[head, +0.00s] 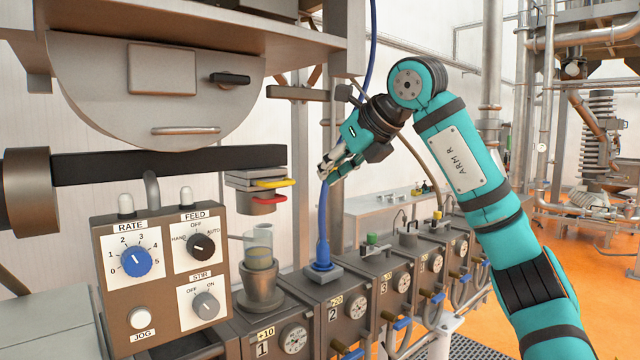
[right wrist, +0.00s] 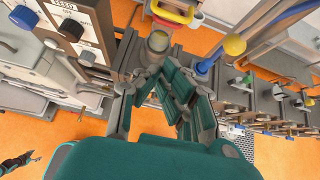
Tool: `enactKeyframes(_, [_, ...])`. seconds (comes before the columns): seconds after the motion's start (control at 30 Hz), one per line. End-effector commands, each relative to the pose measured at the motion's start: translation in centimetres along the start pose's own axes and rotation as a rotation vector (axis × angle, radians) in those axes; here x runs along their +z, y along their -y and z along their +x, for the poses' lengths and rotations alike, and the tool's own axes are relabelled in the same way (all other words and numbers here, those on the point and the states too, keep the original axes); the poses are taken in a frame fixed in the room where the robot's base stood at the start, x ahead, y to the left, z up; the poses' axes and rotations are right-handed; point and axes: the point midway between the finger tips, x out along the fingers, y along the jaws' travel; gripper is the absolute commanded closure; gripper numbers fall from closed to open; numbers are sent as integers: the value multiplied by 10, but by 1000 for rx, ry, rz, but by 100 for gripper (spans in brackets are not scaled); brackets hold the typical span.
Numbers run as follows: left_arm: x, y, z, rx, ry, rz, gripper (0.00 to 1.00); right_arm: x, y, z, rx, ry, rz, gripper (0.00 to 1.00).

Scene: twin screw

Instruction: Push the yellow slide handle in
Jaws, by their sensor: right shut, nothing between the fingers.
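The yellow slide handle (head: 274,183) sticks out at the right of a grey slide block under the hopper, left of centre in the head view. A red handle (head: 268,199) lies just below it.
A clear feed tube (head: 260,250) stands below the handles. A blue stem (head: 322,225) rises beneath my right gripper. A control box (head: 165,270) with knobs is at the left front. Numbered barrel blocks (head: 345,308) run to the right.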

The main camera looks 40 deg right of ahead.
Motion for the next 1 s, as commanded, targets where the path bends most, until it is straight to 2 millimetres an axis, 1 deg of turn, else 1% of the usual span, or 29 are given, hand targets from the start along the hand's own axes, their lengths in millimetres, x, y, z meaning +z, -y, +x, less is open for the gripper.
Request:
enactKeyframes(0.1, [2, -1, 0, 1, 2, 0, 37, 0, 0, -2, 0, -1, 0, 100])
enactKeyframes(0.33, [17, -2, -1, 3, 25, 0, 37, 0, 0, -1, 0, -2, 0, 100])
enactKeyframes(0.57, [17, -2, 0, 2, 26, 0, 37, 0, 0, -1, 0, -1, 0, 100])
enactKeyframes(0.67, [17, 0, 0, 1, 25, 1, 37, 1, -8, 6, 22, 4, -13, 100])
enactKeyframes(0.77, [16, 1, 0, -1, 24, 1, 37, 2, -37, 28, 105, 24, -50, 100])
enactKeyframes(0.83, [16, 1, 0, -1, 24, 2, 37, 0, -73, 52, 211, 49, -83, 100])
enactKeyframes(0.87, [16, 1, 0, -1, 24, 2, 37, -1, -91, 62, 268, 64, -95, 100])
enactKeyframes(0.9, [16, 1, 0, -1, 24, 2, 37, -4, -118, 76, 354, 85, -107, 100])
enactKeyframes(0.97, [16, 1, 0, -1, 23, 2, 37, -12, -162, 93, 499, 119, -109, 100])
enactKeyframes(1.0, [15, 1, 0, -1, 22, 2, 37, -19, -191, 102, 602, 143, -96, 100])
